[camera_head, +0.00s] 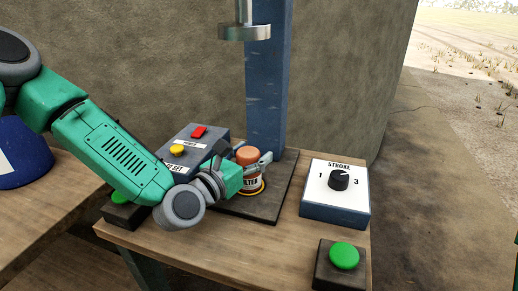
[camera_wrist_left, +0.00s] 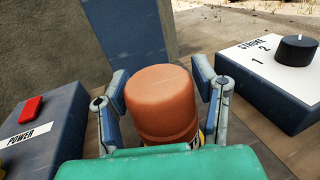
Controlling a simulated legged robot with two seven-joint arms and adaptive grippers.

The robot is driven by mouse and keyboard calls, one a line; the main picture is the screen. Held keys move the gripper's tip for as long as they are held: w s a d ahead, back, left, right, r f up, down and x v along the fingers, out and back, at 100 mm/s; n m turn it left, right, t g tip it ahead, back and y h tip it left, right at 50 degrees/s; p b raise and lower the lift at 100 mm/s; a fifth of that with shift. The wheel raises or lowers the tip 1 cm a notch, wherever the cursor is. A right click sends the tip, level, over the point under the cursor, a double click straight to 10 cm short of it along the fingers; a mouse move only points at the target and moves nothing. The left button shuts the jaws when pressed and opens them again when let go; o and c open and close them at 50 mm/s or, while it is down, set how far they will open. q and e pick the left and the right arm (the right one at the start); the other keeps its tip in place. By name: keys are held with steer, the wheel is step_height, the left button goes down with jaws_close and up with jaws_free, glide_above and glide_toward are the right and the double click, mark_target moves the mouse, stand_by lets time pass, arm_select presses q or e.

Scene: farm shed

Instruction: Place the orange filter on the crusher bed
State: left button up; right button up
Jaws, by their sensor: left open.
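The orange filter (camera_head: 248,156) stands upright over the dark crusher bed (camera_head: 283,183), with a white label reading partly "FILTER" and a yellow ring at its base. My left gripper (camera_head: 246,163) is open, with its fingers on either side of the filter. In the left wrist view the orange top of the filter (camera_wrist_left: 160,98) sits between the two open fingers (camera_wrist_left: 162,84), with small visible gaps. The filter's base is hidden there by my green gripper body. My right gripper is not in view.
The round metal press head (camera_head: 244,32) hangs above the bed beside a blue column (camera_head: 267,95). A power box (camera_head: 198,142) with red and yellow buttons stands left, a stroke dial box (camera_head: 336,190) right. Green buttons stand front right (camera_head: 344,255) and behind my left arm (camera_head: 122,197).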

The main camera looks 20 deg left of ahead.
arm_select(q)
steer(key=v, duration=0.9)
steer(key=shift+s+a+p, duration=0.2)
steer(key=shift+p, duration=0.1)
